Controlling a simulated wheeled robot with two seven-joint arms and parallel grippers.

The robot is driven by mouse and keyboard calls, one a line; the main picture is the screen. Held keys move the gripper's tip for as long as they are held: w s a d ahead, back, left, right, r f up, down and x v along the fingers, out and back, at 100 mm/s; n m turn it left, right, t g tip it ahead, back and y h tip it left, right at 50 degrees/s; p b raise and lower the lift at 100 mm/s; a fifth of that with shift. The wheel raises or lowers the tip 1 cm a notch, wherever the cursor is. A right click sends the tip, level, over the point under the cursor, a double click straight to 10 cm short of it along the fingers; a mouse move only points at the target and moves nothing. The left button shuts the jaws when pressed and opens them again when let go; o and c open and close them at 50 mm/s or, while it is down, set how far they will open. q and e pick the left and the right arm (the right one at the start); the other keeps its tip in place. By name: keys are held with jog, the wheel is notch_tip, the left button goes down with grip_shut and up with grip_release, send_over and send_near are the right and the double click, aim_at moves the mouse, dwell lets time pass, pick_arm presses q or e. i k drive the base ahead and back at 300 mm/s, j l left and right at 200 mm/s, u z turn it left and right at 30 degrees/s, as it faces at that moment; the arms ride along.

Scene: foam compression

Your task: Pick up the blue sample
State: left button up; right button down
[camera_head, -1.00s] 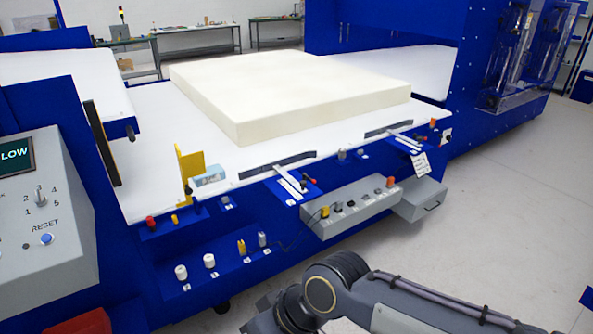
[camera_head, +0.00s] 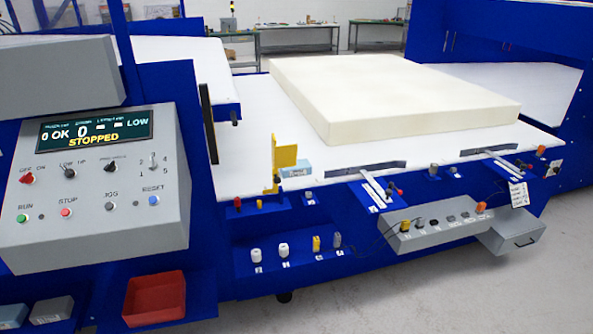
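A small light-blue block (camera_head: 296,170) with markings on its front lies at the near edge of the white table (camera_head: 235,165), beside a yellow upright bracket (camera_head: 284,160). Another light-blue block (camera_head: 12,316) shows at the bottom left corner, in a dark blue holder next to a grey block (camera_head: 53,309). I cannot tell which of the two is the blue sample. Neither of my grippers is in view.
A large cream foam slab (camera_head: 390,105) lies on the white table. A control panel (camera_head: 100,190) reads STOPPED. A red tray (camera_head: 155,298) sits below it. Several small parts stand on a blue ledge (camera_head: 300,262). Open floor (camera_head: 420,300) lies at the front right.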

aim_at(303, 168)
jog(key=i+u, duration=0.1)
jog(key=u, duration=0.4)
jog(key=i+l+u, duration=0.1)
jog(key=u, duration=0.4)
jog(key=i+l+u, duration=0.2)
jog(key=l, duration=0.2)
jog(key=l+u, duration=0.2)
jog(key=l, duration=0.2)
jog(key=i+l+u, duration=0.2)
jog(key=l, duration=0.25)
jog(key=l+u, duration=0.2)
jog(key=l, duration=0.25)
jog(key=i+l, duration=0.15)
jog(key=l, duration=0.15)
jog(key=i+l, duration=0.2)
jog(key=l, duration=0.15)
jog(key=i+l, duration=0.15)
jog(key=l, duration=0.15)
jog(key=i+l, duration=0.2)
jog(key=l, duration=0.15)
